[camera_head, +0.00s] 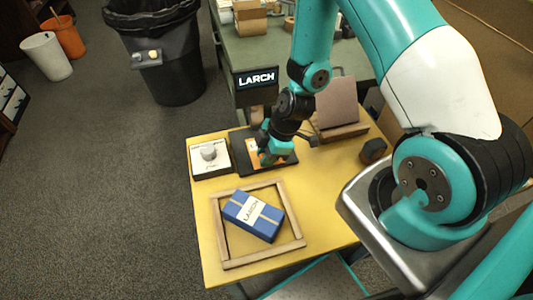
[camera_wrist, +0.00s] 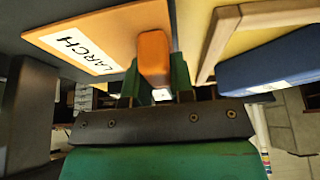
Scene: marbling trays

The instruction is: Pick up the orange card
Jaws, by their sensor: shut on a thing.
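The orange card (camera_head: 251,147) shows in part over a black tray on the yellow table, mostly hidden by my gripper (camera_head: 268,158) in the head view. In the wrist view the card (camera_wrist: 120,18) is a flat orange plate with a white LARCH label, and an orange grip block (camera_wrist: 154,52) stands out from it. My gripper (camera_wrist: 156,85) has its green fingers on either side of this block and is shut on it. I cannot tell whether the card touches the tray.
The black tray (camera_head: 239,164) lies beside a white tray (camera_head: 199,171) with a grey knob. A wooden frame (camera_head: 221,233) holds a blue LARCH box (camera_head: 244,224) in front. A dark hexagonal object (camera_head: 373,151) and an upright brown board (camera_head: 336,101) stand to the right.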

